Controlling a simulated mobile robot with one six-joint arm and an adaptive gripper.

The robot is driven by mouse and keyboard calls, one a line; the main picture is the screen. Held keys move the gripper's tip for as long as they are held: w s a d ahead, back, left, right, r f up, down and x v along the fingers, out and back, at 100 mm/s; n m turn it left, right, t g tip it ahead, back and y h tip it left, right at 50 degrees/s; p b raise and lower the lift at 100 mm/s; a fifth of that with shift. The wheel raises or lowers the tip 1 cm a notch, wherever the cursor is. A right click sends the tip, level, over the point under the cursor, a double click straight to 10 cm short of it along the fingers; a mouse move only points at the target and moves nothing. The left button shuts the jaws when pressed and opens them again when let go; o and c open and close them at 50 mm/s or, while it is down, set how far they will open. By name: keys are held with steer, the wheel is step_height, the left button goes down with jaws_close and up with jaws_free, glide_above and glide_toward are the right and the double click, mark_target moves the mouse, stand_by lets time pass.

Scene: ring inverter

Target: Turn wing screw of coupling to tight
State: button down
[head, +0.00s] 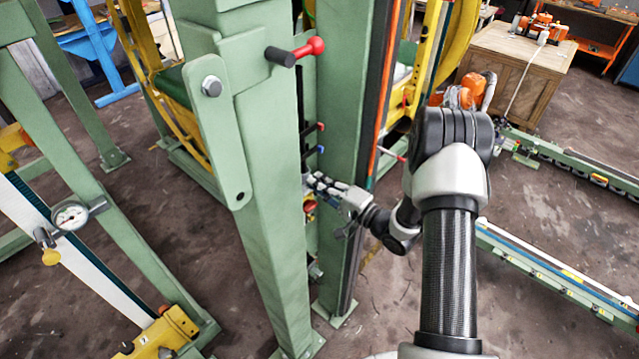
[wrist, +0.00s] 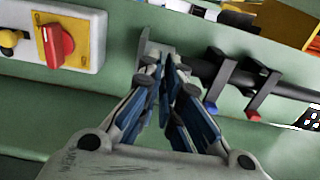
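My gripper (wrist: 163,68) reaches in against the green frame in the wrist view. Its blue-padded fingers converge to a narrow gap at a small grey metal fitting (wrist: 152,46) at the left end of a dark rod (wrist: 230,80). This fitting may be the coupling with its wing screw; the fingertips cover part of it, and I cannot make out the wings or whether the fingers grip anything. In the head view my gripper (head: 313,182) is small, between the green posts, and the fitting is not clear.
Two black levers, one blue-tipped (wrist: 220,78) and one red-tipped (wrist: 264,92), stand on the rod right of my fingers. A red rotary switch on a yellow plate (wrist: 73,38) sits left. Green posts (head: 260,190) flank my gripper closely in the head view.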

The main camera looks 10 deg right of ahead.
steer(key=c, duration=1.8)
jaws_free()
steer(key=v, duration=1.2)
